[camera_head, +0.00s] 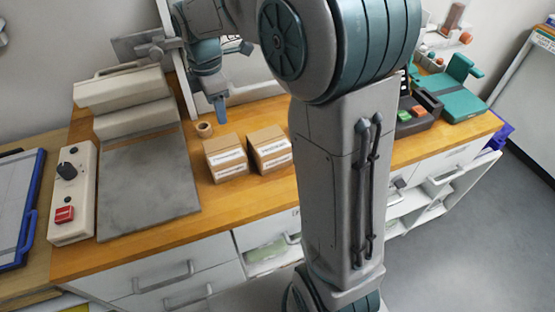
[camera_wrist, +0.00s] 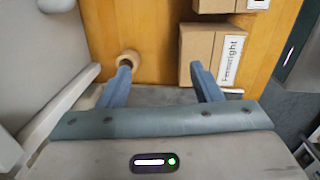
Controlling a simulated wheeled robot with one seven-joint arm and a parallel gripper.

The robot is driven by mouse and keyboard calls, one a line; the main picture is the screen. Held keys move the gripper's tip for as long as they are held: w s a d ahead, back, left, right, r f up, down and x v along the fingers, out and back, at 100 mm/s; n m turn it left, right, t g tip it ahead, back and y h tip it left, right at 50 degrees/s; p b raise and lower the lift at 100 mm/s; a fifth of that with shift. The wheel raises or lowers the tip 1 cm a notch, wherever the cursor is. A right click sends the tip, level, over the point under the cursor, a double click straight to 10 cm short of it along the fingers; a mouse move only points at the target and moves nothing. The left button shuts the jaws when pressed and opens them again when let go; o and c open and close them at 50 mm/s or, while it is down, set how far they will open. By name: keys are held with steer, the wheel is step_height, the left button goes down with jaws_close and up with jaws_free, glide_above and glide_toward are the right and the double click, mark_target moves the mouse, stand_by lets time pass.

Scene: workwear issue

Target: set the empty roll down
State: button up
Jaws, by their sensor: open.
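The empty roll (camera_head: 204,129), a small tan cardboard ring, rests on the wooden counter (camera_head: 225,217) at the back, just left of two boxes. In the wrist view the roll (camera_wrist: 128,56) shows at the tip of my left finger, which partly covers it. My gripper (camera_head: 220,108) is above the counter, to the right of the roll in the head view. In the wrist view my gripper (camera_wrist: 161,67) has its fingers wide apart with nothing between them. I cannot tell whether the left finger touches the roll.
Two labelled cardboard boxes, a left one (camera_head: 226,158) and a right one (camera_head: 270,149), stand close to the roll. A heat-press-like machine with a grey plate (camera_head: 146,187) fills the counter's left part. A control box (camera_head: 72,193) stands beside it. Bare counter lies in front of the boxes.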

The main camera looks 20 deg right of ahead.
steer(key=s+d+m+t, duration=0.1)
steer(key=s+d+m, duration=0.3)
steer(key=s+m, duration=0.5)
steer(key=s+d+f+m+t, duration=0.1)
steer(key=s+d+m, duration=0.2)
steer(key=s+m, duration=0.7)
steer(key=s, duration=0.2)
steer(key=shift+s+d, duration=0.3)
steer(key=shift+d, duration=0.05)
